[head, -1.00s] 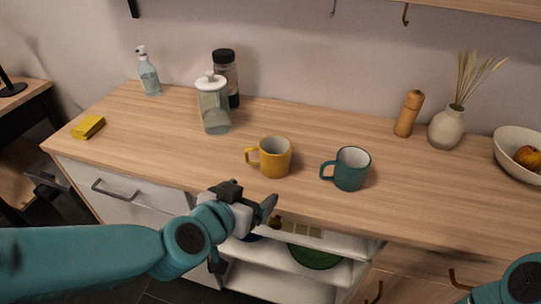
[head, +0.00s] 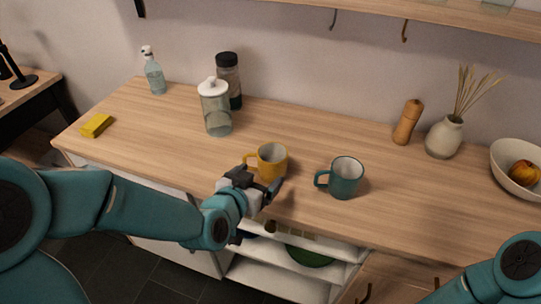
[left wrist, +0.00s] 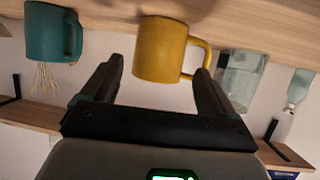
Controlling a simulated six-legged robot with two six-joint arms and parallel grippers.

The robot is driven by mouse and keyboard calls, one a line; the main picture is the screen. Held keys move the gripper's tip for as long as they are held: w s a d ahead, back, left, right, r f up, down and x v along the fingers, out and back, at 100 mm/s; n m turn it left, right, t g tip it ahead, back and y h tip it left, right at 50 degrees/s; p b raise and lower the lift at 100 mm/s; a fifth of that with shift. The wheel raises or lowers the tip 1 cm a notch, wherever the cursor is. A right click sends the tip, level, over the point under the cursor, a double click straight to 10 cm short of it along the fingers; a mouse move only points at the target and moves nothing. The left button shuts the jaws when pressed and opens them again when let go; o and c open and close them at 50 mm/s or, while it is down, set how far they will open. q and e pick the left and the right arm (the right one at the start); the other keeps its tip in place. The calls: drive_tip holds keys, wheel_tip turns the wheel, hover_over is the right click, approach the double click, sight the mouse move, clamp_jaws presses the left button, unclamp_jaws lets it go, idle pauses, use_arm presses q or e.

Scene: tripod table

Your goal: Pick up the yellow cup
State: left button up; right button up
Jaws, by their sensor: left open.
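The yellow cup (head: 272,161) stands upright on the wooden counter, its handle to the left in the head view. My left gripper (head: 262,186) is just in front of the cup at the counter's front edge, and hides part of its lower side. In the left wrist view, which is upside down, the cup (left wrist: 161,50) shows between and beyond the two spread fingers of the left gripper (left wrist: 158,82). The fingers are open and empty; whether one touches the cup's handle I cannot tell. My right gripper is out of view; only part of the right arm shows.
A teal mug (head: 346,178) stands close to the right of the cup. A glass jar (head: 216,108) and a dark-lidded jar (head: 229,78) stand behind left. A yellow sponge (head: 97,126) lies far left.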

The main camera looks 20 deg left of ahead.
sight(267, 171)
use_arm(q)
drive_tip(key=x, duration=0.3)
drive_tip(key=shift+f, duration=0.15)
drive_tip(key=shift+w+f, duration=0.2)
drive_tip(key=shift+w, duration=0.35)
drive_tip(key=x, duration=0.4)
drive_tip(key=shift+w+f, duration=0.1)
drive_tip(key=shift+w, duration=0.1)
drive_tip(key=shift+s, duration=0.1)
drive_tip(key=c, duration=0.9)
wheel_tip(267, 171, up, 20)
drive_tip(key=p, duration=0.7)
